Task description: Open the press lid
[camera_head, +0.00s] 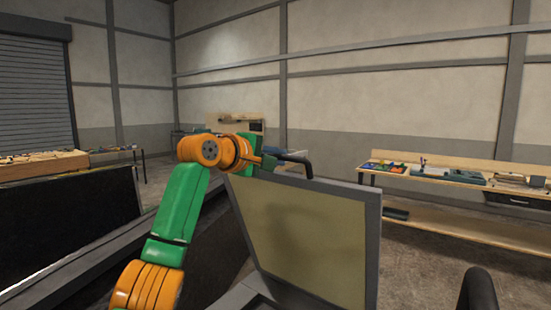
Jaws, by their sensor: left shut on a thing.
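The press lid (308,235) is a grey-framed panel with a dull yellow-tan face. It stands steeply raised in the middle of the head view. The fingertips are small and partly hidden by the wrist and the lid's edge. The lower end of the lid runs out of the picture. My right gripper is not in view.
A dark panel in a grey frame (62,226) fills the left. A wooden workbench (450,226) with small parts stands at the right, beyond the lid. A dark rounded part (478,292) rises at the bottom right. Open concrete floor shows between lid and bench.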

